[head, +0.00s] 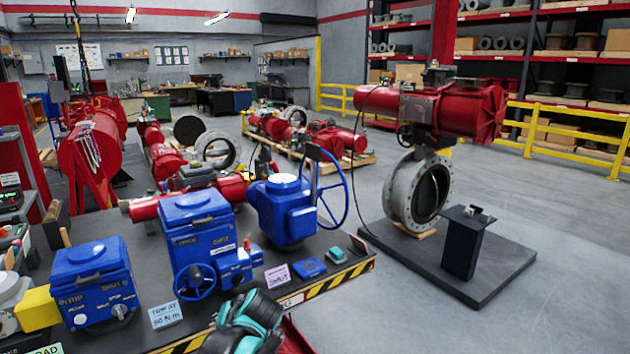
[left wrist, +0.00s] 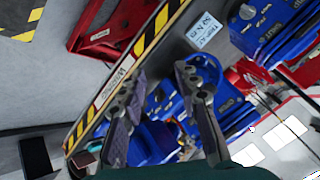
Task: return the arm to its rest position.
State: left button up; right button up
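My left gripper (left wrist: 160,72) shows in the left wrist view with its two dark fingers spread apart. Nothing is held between them; blue actuator parts show behind the gap. In the head view a teal and black part of my arm (head: 245,325) rises at the bottom edge, in front of the dark bench (head: 225,287). Its fingers cannot be made out there. The bench's yellow-and-black striped edge (left wrist: 157,30) crosses the left wrist view. My right gripper is in neither view.
Blue actuators stand on the bench: one at left (head: 95,283), one in the middle (head: 205,240) and one with a handwheel (head: 285,208). A large red actuator on a grey valve (head: 405,195) stands on a black plate at right. Grey floor (head: 540,315) is clear at front right.

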pick_arm(q)
jog(key=s+d+f+h, duration=0.1)
jog(key=s+f+h, duration=0.2)
jog(key=s, duration=0.8)
jog(key=s+d+f+h, duration=0.2)
jog(key=s+f+h, duration=0.1)
jog(key=s, duration=0.8)
jog(key=shift+s+f, duration=0.2)
jog(key=shift+s, duration=0.1)
jog(key=shift+d, duration=0.1)
dwell(1.7)
